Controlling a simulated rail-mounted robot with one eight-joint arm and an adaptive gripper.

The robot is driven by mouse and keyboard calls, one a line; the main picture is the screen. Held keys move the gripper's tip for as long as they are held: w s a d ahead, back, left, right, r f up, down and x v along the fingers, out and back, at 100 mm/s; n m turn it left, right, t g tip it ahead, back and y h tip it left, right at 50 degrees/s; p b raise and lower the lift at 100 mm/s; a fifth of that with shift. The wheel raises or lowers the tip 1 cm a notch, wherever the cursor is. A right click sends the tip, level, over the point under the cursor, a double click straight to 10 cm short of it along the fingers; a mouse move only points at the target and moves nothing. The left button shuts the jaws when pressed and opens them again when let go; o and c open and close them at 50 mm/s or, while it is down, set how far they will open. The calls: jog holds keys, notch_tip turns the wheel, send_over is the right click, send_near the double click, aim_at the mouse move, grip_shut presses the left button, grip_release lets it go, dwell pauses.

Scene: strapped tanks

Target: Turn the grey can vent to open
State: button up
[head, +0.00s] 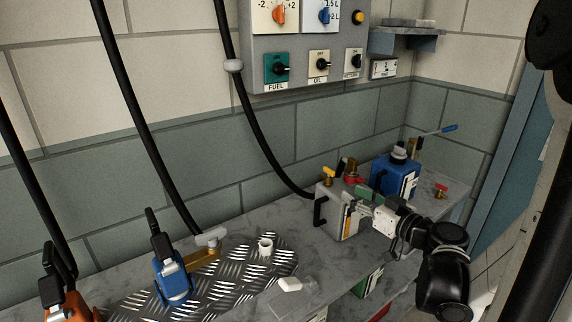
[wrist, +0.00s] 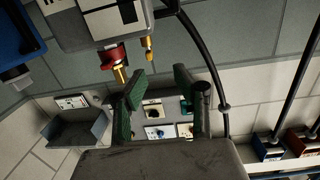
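The grey can (head: 331,208) stands on the bench with a black side handle and a label. In the wrist view its body (wrist: 88,27) is inverted at the top. A small yellow fitting (head: 328,175), which looks like its vent, stands at the left of its top; it shows as a yellow stub in the wrist view (wrist: 149,48). A red cap (head: 352,179) sits beside it and shows with brass on it in the wrist view (wrist: 113,54). The vent's setting is unclear.
A blue can (head: 384,181) stands close on the right, near a red-handled valve (head: 440,190). A switch panel (head: 300,49) and small shelf (head: 406,40) are on the wall. A black hose (head: 258,135) hangs behind the can. Blue (head: 173,279) and orange (head: 65,300) nozzles are at left.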

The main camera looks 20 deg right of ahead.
aim_at(334, 174)
jog(key=shift+t+h, duration=0.3)
jog(key=shift+t, duration=0.2)
jog(key=w, duration=0.9)
jog(key=w+b, duration=0.1)
jog(key=w, duration=0.3)
jog(key=shift+w+a+r, duration=0.1)
jog(key=shift+w+a, duration=0.05)
jog(key=shift+a, duration=0.15)
grip_shut()
